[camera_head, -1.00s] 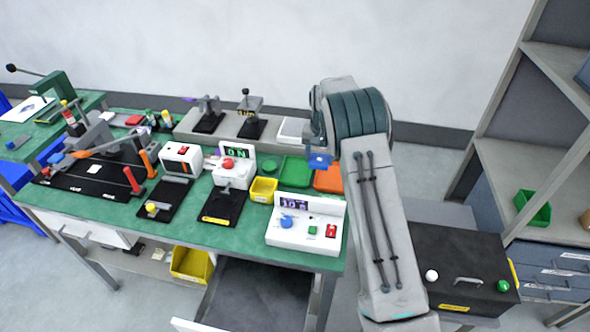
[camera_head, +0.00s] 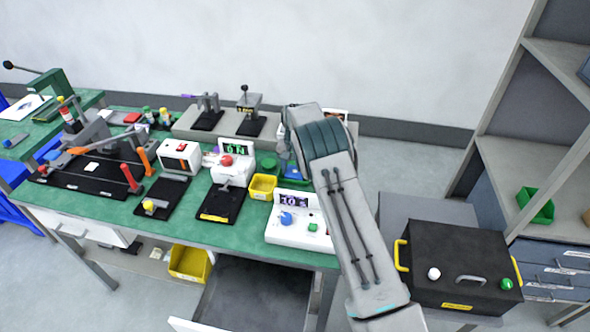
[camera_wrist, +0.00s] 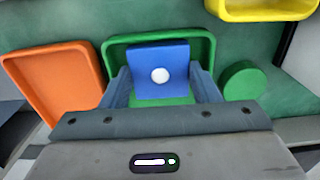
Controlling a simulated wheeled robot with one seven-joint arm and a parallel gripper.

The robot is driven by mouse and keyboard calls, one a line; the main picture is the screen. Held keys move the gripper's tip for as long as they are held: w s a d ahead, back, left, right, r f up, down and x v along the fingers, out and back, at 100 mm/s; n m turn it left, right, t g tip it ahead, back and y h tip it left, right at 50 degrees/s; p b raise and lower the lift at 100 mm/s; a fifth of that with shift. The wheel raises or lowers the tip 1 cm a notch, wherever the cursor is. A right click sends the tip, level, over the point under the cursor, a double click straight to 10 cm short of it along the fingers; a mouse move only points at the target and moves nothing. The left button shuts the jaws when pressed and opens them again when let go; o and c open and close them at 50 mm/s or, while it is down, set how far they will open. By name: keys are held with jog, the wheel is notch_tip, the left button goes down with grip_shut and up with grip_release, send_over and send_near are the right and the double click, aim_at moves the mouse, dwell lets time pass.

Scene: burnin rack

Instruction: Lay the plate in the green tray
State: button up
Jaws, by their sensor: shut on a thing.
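The plate (camera_wrist: 143,55) is a blue square with a round white spot in its middle. My gripper (camera_wrist: 160,88) is shut on it, one finger at each side. In the wrist view the plate overlaps the green tray (camera_wrist: 205,46), whose rim shows behind and beside it. I cannot tell whether the plate touches the tray floor. In the head view the plate (camera_head: 290,171) shows as a small blue patch beside my wrist, and my arm hides most of the tray.
An orange tray (camera_wrist: 55,80) lies left of the green tray in the wrist view. A round green thing (camera_wrist: 243,80) is close on its right. A yellow bin (camera_head: 263,187) and a white console (camera_head: 298,232) stand nearby on the bench.

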jog(key=shift+f, duration=0.15)
jog(key=o, duration=0.8)
